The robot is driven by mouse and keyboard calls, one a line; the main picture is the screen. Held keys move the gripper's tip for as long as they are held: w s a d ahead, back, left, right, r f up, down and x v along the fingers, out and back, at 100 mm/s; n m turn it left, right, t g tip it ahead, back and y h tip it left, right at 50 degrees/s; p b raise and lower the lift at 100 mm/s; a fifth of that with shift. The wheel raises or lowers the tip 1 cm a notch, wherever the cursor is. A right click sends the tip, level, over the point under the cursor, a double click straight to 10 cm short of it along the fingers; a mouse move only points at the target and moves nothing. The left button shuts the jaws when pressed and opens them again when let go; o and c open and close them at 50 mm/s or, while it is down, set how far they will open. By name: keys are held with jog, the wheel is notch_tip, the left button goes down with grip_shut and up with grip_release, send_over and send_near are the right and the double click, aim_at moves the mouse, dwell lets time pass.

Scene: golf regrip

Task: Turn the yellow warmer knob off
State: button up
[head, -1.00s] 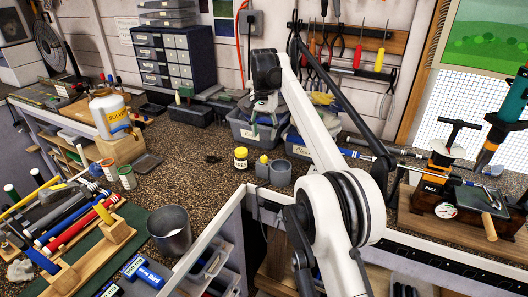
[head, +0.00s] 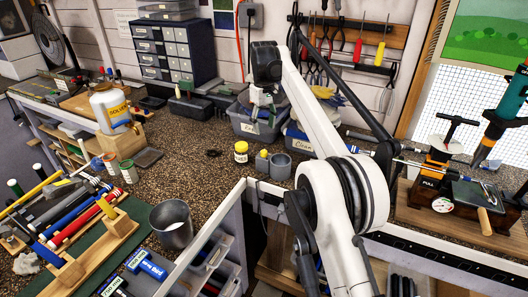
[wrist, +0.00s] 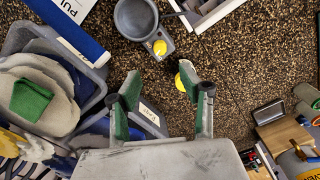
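The yellow warmer knob (head: 262,153) sits on the small grey warmer, beside its round grey pot (head: 281,165), on the speckled bench. In the wrist view the yellow knob (wrist: 160,47) shows on the warmer's small base below the pot (wrist: 135,18). My gripper (wrist: 161,88) is open and empty, its green-padded fingers apart. The knob lies ahead of the fingers in that view, between their lines, and nothing touches it. In the head view my gripper (head: 262,108) hangs over the grey bins behind the warmer. Which way the knob is turned cannot be told.
A yellow-labelled jar (head: 241,152) stands left of the warmer; its yellow lid (wrist: 187,73) shows by the right finger. Grey bins (head: 252,124) with cloths stand behind. A grey bucket (head: 171,224) stands front left. The bench between jar and solvent bottle (head: 110,108) is mostly clear.

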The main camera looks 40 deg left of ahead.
aim_at(264, 151)
notch_tip(264, 151, down, 11)
jog(key=shift+p, duration=0.55)
grip_shut()
